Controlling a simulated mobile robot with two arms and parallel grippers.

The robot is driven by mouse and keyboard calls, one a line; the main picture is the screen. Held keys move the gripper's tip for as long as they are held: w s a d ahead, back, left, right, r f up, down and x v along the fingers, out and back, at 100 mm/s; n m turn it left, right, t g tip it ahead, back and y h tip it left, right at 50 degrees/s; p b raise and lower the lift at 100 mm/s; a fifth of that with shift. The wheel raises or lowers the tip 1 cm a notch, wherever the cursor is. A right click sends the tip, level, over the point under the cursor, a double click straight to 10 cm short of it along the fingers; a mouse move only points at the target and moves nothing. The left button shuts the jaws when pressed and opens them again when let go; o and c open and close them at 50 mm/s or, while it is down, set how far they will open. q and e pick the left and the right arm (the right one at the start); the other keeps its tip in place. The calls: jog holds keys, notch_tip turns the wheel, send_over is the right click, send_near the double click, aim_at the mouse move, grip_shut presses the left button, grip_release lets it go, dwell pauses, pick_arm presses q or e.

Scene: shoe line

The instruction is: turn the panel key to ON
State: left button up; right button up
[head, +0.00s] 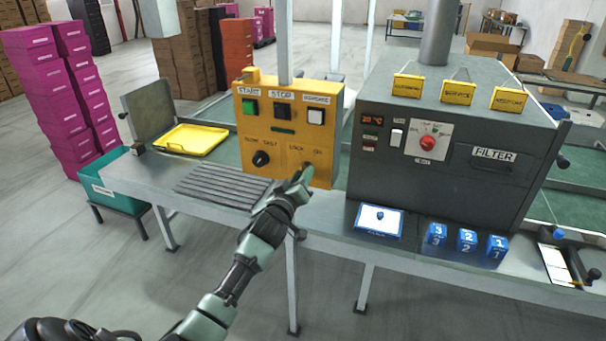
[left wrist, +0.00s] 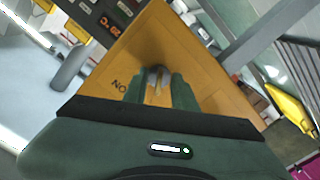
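The yellow control panel (head: 283,132) stands on the metal bench in the head view, with the words LOCK and ON at its lower right. My left gripper (head: 304,176) is right at that spot and hides the key in the head view. In the left wrist view the panel (left wrist: 205,75) is close and tilted. The grey metal key (left wrist: 158,76) shows between the tips of my left gripper (left wrist: 158,84). The two fingers stand apart, one on each side of the key, with a gap visible. Which way the key points is unclear. My right gripper is not in view.
A SLOW/FAST knob (head: 261,158) sits left of the key on the panel. A dark grey FILTER machine (head: 440,170) stands close on the right. A ribbed plate (head: 222,187) lies in front, and a yellow tray (head: 192,140) is at left.

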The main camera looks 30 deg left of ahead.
pick_arm(q)
jog(key=shift+w, duration=0.15)
grip_shut()
jog(key=shift+m, duration=0.4)
jog(key=m, duration=1.3)
jog(key=shift+a+p, duration=0.25)
jog(key=shift+p, duration=0.15)
dwell(0.4)
grip_release()
